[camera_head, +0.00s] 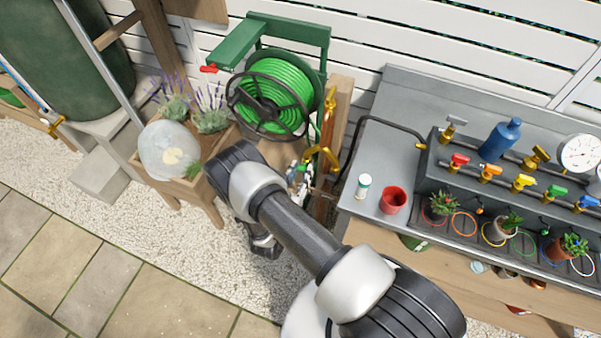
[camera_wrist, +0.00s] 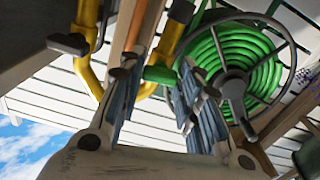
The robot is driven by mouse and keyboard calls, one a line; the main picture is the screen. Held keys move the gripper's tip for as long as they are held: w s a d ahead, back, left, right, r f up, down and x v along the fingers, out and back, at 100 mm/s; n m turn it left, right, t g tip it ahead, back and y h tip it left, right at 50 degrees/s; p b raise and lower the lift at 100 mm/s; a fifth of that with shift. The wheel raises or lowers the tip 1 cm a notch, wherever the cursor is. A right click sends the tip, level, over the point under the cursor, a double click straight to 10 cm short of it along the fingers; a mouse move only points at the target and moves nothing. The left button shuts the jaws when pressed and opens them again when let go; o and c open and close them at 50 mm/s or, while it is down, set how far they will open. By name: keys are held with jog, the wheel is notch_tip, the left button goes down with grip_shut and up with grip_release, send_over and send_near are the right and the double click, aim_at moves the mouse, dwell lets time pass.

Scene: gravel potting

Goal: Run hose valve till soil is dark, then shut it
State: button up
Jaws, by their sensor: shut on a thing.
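My gripper (camera_head: 296,178) is at the wooden post beside the hose reel, partly hidden behind my arm. In the wrist view my gripper (camera_wrist: 157,80) has its blue-grey fingers on both sides of a small green valve handle (camera_wrist: 160,74), on yellow pipework. It appears shut on this handle. The handle also shows in the head view (camera_head: 303,168), beside a yellow bent pipe (camera_head: 326,157). The green hose (camera_head: 285,82) is coiled on its reel; it also shows in the wrist view (camera_wrist: 205,50). The planter's soil is mostly hidden by plants and a clear dome; its darkness cannot be told.
A wooden planter (camera_head: 178,192) with lavender stands left of my arm. A grey bench (camera_head: 350,150) on the right carries colored valves, potted plants, a red cup (camera_head: 393,200), a white jar (camera_head: 363,186) and a blue bottle (camera_head: 500,139). The paving (camera_head: 110,275) at lower left is clear.

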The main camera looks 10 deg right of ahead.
jog(key=shift+c, duration=0.9)
jog(key=shift+n, duration=0.3)
jog(key=shift+n+b, duration=1.9)
jog(key=shift+n, duration=5.9)
jog(key=o, duration=1)
